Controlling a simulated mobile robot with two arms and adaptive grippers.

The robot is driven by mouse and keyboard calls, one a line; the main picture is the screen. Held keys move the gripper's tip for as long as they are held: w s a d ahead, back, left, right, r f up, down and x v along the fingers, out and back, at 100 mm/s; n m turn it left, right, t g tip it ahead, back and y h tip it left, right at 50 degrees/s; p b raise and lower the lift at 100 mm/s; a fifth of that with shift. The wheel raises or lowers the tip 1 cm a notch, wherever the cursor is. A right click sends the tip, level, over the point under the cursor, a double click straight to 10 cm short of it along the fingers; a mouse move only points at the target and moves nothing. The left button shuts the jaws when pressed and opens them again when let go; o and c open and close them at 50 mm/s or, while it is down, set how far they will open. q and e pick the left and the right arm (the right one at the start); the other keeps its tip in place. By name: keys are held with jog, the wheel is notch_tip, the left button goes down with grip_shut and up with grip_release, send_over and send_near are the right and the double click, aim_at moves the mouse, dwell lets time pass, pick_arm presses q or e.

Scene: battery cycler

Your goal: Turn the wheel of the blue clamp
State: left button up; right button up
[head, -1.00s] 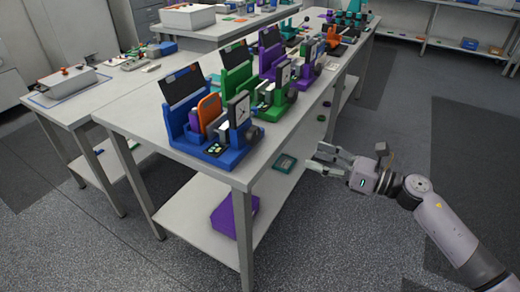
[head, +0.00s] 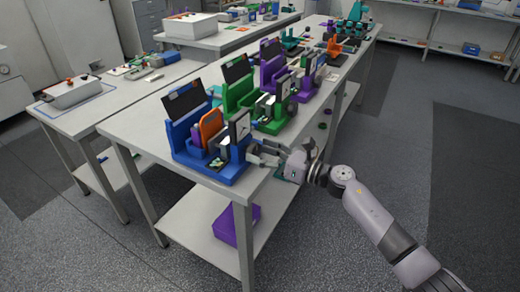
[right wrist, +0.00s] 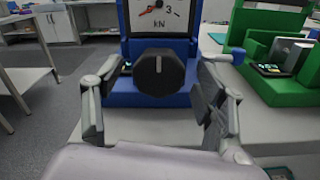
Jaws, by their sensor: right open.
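The blue clamp (head: 213,160) stands on the near end of the long table, with a dial gauge plate on its right side. In the right wrist view its dark round wheel (right wrist: 159,72) faces me, below a gauge marked kN and in front of the blue body (right wrist: 115,91). My right gripper (head: 255,153) is at the clamp's right side. In the right wrist view my right gripper (right wrist: 160,86) is open, one finger on each side of the wheel, with visible gaps. The wheel is mostly hidden by the gripper in the head view. My left gripper is out of view.
A green clamp (head: 271,126) stands just behind the blue one, and a purple one (head: 307,92) beyond it. A purple box (head: 226,229) sits on the lower shelf. The floor right of the table (head: 365,135) is clear.

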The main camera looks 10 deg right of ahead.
jog(key=shift+w+a, duration=0.25)
jog(key=shift+a, duration=0.05)
jog(key=shift+c, duration=1.4)
jog(key=c, duration=0.9)
